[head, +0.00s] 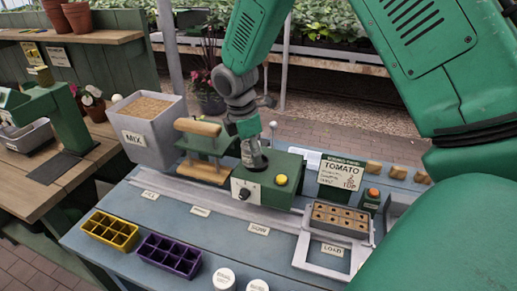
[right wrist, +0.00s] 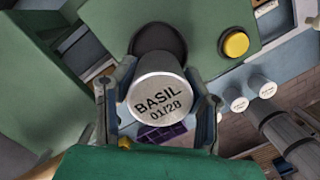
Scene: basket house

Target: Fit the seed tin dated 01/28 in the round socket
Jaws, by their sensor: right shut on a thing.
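My right gripper (right wrist: 162,108) is shut on a tin whose lid reads BASIL 01/28 (right wrist: 160,100). In the right wrist view the dark round socket (right wrist: 158,39) shows just beyond the tin, in the green machine. The tin overlaps the socket's near part; I cannot tell whether its lower end is inside. In the head view my right gripper (head: 254,158) is at the top of the green machine (head: 272,188), behind its dial and yellow button, and the tin is hidden. My left gripper is not in view.
Two white-lidded tins (head: 223,279) (head: 257,286) stand at the bench's front. Yellow (head: 110,230) and purple (head: 168,256) cell trays lie to the left.

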